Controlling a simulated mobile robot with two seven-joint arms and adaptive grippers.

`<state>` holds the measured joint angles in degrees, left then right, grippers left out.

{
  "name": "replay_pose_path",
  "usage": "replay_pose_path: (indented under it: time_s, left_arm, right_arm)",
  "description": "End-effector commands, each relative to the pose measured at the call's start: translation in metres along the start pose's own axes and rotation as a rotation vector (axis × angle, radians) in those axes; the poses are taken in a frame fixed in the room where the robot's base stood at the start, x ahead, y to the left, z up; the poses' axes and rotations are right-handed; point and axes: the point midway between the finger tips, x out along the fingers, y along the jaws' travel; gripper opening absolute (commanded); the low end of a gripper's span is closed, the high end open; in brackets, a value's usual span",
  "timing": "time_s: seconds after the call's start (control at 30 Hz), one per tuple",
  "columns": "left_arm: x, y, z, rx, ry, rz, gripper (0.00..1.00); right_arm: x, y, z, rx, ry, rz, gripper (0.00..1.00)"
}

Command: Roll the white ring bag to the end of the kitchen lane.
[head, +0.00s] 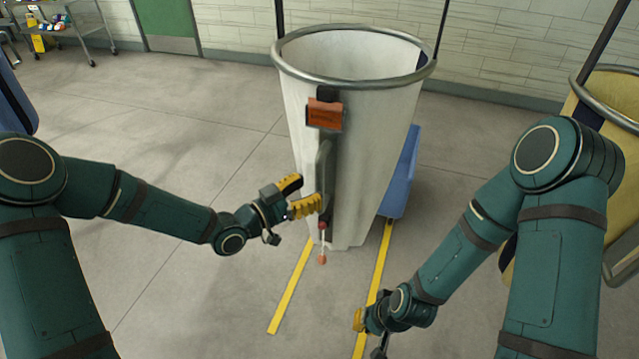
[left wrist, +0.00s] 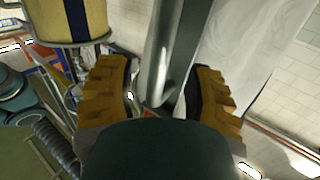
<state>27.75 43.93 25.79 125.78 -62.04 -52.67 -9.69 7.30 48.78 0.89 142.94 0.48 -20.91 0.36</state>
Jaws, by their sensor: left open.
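The white ring bag (head: 375,150) stands upright on the floor in the middle of the head view, with a metal ring around its open top. An orange tag (head: 324,114) and a grey upright handle (head: 325,178) are on its near side. My left gripper (head: 301,195) is at the handle. In the left wrist view its two yellow fingers (left wrist: 163,95) are apart, with the grey handle (left wrist: 181,45) between or just ahead of them; I cannot tell if they touch. My right gripper (head: 362,318) hangs low at right, away from the bag; its fingers are unclear.
Yellow floor lines (head: 290,288) run near the bag's base. A yellow ring bag (head: 590,112) is at far right. A cart (head: 70,30) stands back left. The left floor is clear.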

Motion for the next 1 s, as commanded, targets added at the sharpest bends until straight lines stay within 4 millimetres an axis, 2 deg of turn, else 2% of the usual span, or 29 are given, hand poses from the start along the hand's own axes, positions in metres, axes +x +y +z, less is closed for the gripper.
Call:
replay_pose_path:
  time_s: [0.1, 0.23, 0.67, 0.8, 1.0]
  left_arm:
    - [0.019, 0.001, 0.0, -0.002, 0.001, 0.002, 0.52]
    - [0.032, 0.001, 0.0, 0.0, 0.001, 0.002, 0.52]
    - [0.038, 0.0, 0.0, -0.001, 0.0, -0.001, 0.51]
    - [0.038, 0.0, 0.0, -0.001, 0.0, 0.0, 0.02]
    - [0.038, 0.0, 0.0, -0.001, 0.0, -0.001, 0.0]
  right_arm:
    - [0.0, 0.0, 0.0, 0.0, 0.0, 0.0, 0.0]
    - [0.0, 0.0, 0.0, 0.0, 0.0, 0.0, 0.0]
    - [0.0, 0.0, 0.0, 0.0, 0.0, 0.0, 0.0]
    - [0.0, 0.0, 0.0, 0.0, 0.0, 0.0, 0.0]
    - [0.0, 0.0, 0.0, 0.0, 0.0, 0.0, 0.0]
